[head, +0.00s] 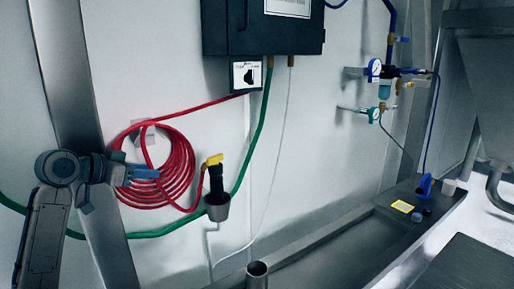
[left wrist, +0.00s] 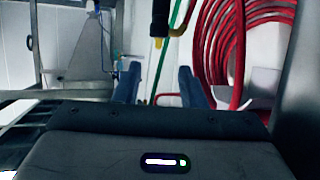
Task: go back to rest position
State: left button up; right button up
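My left gripper (head: 145,173) is raised in front of the wall at the left of the head view, before the coiled red hose (head: 178,160). In the left wrist view, the two blue-grey fingers of my left gripper (left wrist: 160,86) stand apart with nothing between them. To its right in the head view, a black tool with a yellow top (head: 215,176) stands in a grey cup holder (head: 217,208) on the wall. The tool also shows in the left wrist view (left wrist: 160,20), beyond the fingers and apart from them. My right gripper is not in view.
A black box (head: 262,32) hangs on the wall, with a green hose (head: 257,135) below it. Gauges (head: 375,68) and pipes are at the right. A metal ledge (head: 345,245) holds a yellow-topped item (head: 402,206). An open metal tube (head: 257,270) stands at bottom centre.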

pick_arm(q)
jog(key=s+d+f+n+g+y, duration=0.1)
jog(key=s+f, duration=0.4)
jog(key=f, duration=0.5)
jog(key=s+d+f+n+g+y, duration=0.15)
jog(key=s+f, duration=0.35)
jog(key=f, duration=0.5)
jog(key=s+d+f+n+g+y, duration=0.15)
jog(key=s+f, duration=0.35)
jog(key=f, duration=0.5)
jog(key=s+a+f+n+g+y, duration=0.15)
jog(key=s+f, duration=0.25)
jog(key=s, duration=0.6)
jog(key=s+f+g+y, duration=0.15)
jog(key=s+f, duration=0.25)
jog(key=s, duration=0.5)
jog(key=s+a+f+n+y, duration=0.1)
jog(key=s+f+y, duration=0.15)
jog(key=s, duration=0.75)
notch_tip(320, 180, down, 28)
jog(key=w+a+g, duration=0.1)
jog(key=w+a, duration=0.1)
jog(key=a, duration=0.1)
jog(key=s+a+f+g, duration=0.1)
jog(key=s+f, duration=1.8)
jog(key=f, duration=0.3)
jog(key=shift+g+h, duration=0.3)
jog(key=shift+h, duration=0.05)
jog(key=shift+a+n, duration=0.1)
jog(key=shift+n, duration=0.15)
